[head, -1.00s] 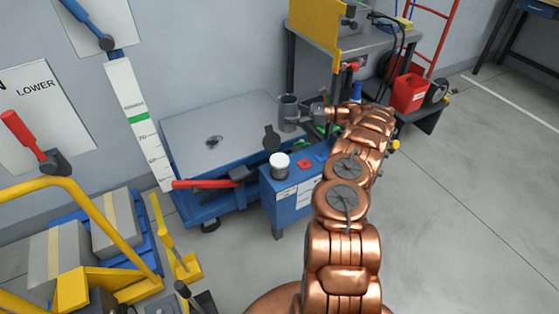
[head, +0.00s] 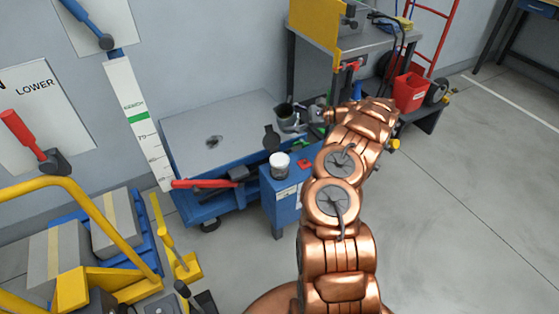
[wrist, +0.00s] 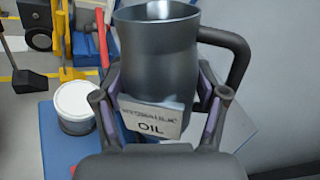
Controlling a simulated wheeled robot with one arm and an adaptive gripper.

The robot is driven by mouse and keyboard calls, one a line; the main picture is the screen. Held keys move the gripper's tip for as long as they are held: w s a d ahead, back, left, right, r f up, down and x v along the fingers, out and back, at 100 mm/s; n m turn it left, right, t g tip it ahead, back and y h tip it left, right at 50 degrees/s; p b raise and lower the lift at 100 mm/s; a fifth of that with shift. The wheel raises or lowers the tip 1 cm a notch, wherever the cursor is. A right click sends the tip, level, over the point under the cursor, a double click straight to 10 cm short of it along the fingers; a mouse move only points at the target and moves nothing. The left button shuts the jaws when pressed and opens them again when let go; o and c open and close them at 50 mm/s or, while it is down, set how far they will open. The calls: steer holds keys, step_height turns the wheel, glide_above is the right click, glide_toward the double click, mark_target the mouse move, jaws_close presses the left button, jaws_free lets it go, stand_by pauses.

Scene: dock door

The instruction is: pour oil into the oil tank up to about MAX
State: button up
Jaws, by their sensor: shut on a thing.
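A dark grey jug (head: 286,113) with a label reading "HYDRAULIC OIL" is held by my gripper (head: 313,118). In the wrist view the jug (wrist: 158,60) stands between both fingers (wrist: 163,105), its handle to the right. In the head view the jug leans and its dark mouth shows. The jug is beyond the blue tank box (head: 282,195), which has a white round reservoir (head: 279,165) on top. The reservoir also shows at the left of the wrist view (wrist: 76,103), apart from the jug. A dark lid (head: 270,138) stands up behind it. The oil level and any MAX mark cannot be made out.
A blue lift table with a grey top (head: 212,135) and a red lever (head: 203,184) adjoins the box. A workbench (head: 365,45) and a red bin (head: 409,93) stand behind my arm. A yellow-railed cart (head: 105,225) is at left. The floor at right is clear.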

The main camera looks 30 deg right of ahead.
mark_target(294, 117)
steer(key=shift+s+a+r+n+h+b, duration=0.4)
steer(key=shift+r+n+b, duration=0.35)
steer(key=shift+b, duration=0.3)
steer(key=n+b, duration=0.1)
steer(key=b, duration=0.3)
steer(key=shift+a+n, duration=0.15)
steer(key=shift+n, duration=0.1)
steer(key=b, duration=0.3)
steer(key=shift+s+f+n, duration=0.1)
steer(key=shift+f+n, duration=0.2)
steer(key=shift+n, duration=0.1)
steer(key=n+h+b, duration=0.1)
steer(key=n+b, duration=0.1)
steer(key=b, duration=0.7)
steer(key=shift+f+t+h, duration=0.1)
steer(key=shift+t+h, duration=0.2)
steer(key=shift+t, duration=0.1)
steer(key=shift+n+b, duration=0.4)
steer(key=shift+b, duration=0.05)
steer(key=shift+a+b, duration=0.1)
steer(key=shift+b, duration=0.85)
steer(key=shift+r+n, duration=0.25)
steer(key=shift+n, duration=0.15)
steer(key=shift+s+a+r+n+h+b, duration=0.25)
steer(key=shift+r+n+h+b, duration=0.2)
steer(key=shift+b, duration=0.6)
steer(key=shift+f+n+t+b, duration=0.2)
steer(key=shift+n+t+b, duration=0.1)
steer(key=shift+b, duration=0.3)
